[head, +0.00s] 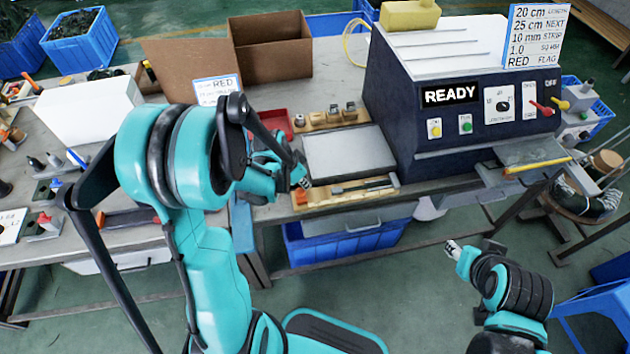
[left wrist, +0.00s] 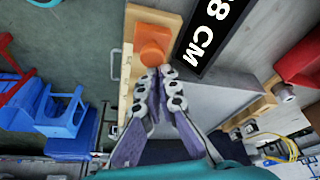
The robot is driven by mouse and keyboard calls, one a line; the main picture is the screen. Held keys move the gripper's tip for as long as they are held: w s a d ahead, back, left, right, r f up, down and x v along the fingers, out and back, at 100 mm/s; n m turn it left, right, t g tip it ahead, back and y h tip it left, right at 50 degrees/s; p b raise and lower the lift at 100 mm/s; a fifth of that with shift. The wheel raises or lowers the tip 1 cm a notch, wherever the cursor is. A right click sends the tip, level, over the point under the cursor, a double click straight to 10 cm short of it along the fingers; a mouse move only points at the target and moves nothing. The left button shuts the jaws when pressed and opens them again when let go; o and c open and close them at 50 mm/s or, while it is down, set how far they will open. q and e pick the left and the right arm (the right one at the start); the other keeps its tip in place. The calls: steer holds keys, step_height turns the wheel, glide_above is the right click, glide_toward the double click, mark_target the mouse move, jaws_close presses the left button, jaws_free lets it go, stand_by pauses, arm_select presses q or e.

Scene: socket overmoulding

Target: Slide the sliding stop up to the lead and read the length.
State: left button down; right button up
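The sliding stop is an orange block (left wrist: 152,42) on a pale wooden rail (left wrist: 172,18) in the left wrist view; an orange bit of it (head: 300,198) shows at the rail's left end in the head view. My left gripper (left wrist: 157,73) has its fingertips together at the stop's near side, touching or almost touching it. Nothing shows between the tips. A black display (left wrist: 212,30) beside the rail shows a partly cut-off "8 CM". I cannot make out a lead on the rail. My right gripper (head: 456,250) hangs empty over the floor, away from the bench.
A dark machine (head: 480,130) reading "READY" stands right of the grey plate (head: 348,152). Its sign (head: 537,36) lists 20 cm, 25 cm, 10 mm, 1.0 and RED. Small parts on a wooden block (head: 330,119) and a red bin (head: 275,124) lie behind. A blue crate (head: 345,243) is below.

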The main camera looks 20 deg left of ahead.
arm_select(q)
steer(key=shift+s, duration=0.1)
steer(key=w, duration=0.1)
steer(key=d, duration=0.1)
steer(key=w, duration=0.1)
steer(key=shift+w+d+r, duration=0.2)
steer(key=shift+w+r, duration=0.1)
steer(key=shift+w, duration=0.05)
steer(key=shift+w+d+r+p, duration=0.1)
steer(key=shift+w+r+p, duration=0.15)
steer(key=shift+r, duration=0.15)
steer(key=shift+w+d+r+p, duration=0.1)
steer(key=shift+r+p, duration=0.15)
steer(key=shift+r, duration=0.1)
steer(key=s+d+r+n+t+y+p, duration=0.1)
steer(key=s+d+r+n+t, duration=0.1)
steer(key=s+r, duration=0.5)
steer(key=s+d+r+n+t+y+p, duration=0.1)
steer(key=s+d+r+n, duration=0.2)
steer(key=s+r, duration=0.5)
steer(key=shift+s+d+r+n+t, duration=0.25)
steer(key=shift+r+n+t, duration=0.15)
steer(key=shift+r, duration=0.55)
arm_select(e)
steer(key=r, duration=0.2)
steer(key=shift+w+d+r, duration=0.2)
steer(key=shift+w+r, duration=0.15)
steer(key=shift+r, duration=0.05)
